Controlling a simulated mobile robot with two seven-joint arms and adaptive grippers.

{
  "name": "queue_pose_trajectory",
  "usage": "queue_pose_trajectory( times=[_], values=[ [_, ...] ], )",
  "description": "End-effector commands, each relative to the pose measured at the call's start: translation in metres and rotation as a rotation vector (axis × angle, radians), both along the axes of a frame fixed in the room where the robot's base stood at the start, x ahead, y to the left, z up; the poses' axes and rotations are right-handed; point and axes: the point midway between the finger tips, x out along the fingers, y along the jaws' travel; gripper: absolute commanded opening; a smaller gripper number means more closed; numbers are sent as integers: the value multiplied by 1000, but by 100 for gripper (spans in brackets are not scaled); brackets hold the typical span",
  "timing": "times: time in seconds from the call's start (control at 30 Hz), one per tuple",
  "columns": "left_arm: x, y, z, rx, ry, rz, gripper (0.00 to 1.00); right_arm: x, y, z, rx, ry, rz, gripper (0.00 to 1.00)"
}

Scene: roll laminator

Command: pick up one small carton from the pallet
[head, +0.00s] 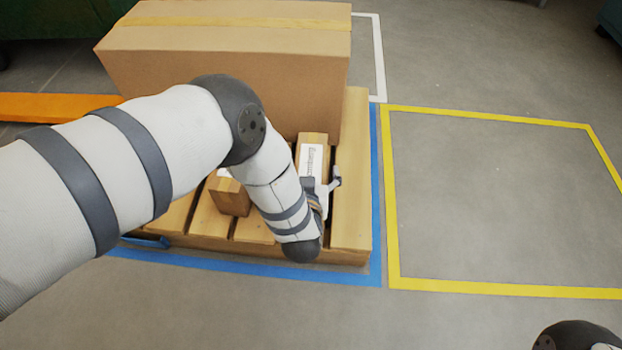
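A small carton (314,154) with a white label on top lies on the wooden pallet (351,205), in front of the large box. A second small carton (231,198) sits to its left, partly behind my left forearm. My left gripper (323,184) is at the near end of the labelled carton, low over the pallet. The other finger is mostly hidden by my wrist, so contact on that side cannot be seen. My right gripper is out of view.
A large taped cardboard box (225,50) stands on the back of the pallet. Blue floor tape (377,200) borders the pallet. An empty yellow-taped square (392,200) lies to the right on clear floor. An orange bar (50,106) is at the left.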

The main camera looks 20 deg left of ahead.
Motion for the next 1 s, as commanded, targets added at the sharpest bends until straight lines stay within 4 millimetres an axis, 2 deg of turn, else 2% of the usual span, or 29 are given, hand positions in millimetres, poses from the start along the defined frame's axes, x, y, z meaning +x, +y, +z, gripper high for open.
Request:
queue_pose_trajectory(
  times=[0.03,0.3,0.37,0.57,0.63,0.8,1.0],
  values=[
    [0,0,0,0,0,0,74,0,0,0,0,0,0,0],
    [-1,0,0,0,1,0,12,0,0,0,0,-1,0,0],
    [-1,0,0,0,1,0,0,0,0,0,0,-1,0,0],
    [0,0,2,0,-2,0,0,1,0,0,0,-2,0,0],
    [0,0,10,0,-4,-1,0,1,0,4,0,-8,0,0],
    [2,0,57,0,-10,0,0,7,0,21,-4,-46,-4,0],
    [0,0,96,0,-7,0,0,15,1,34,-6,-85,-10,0]
  ],
)
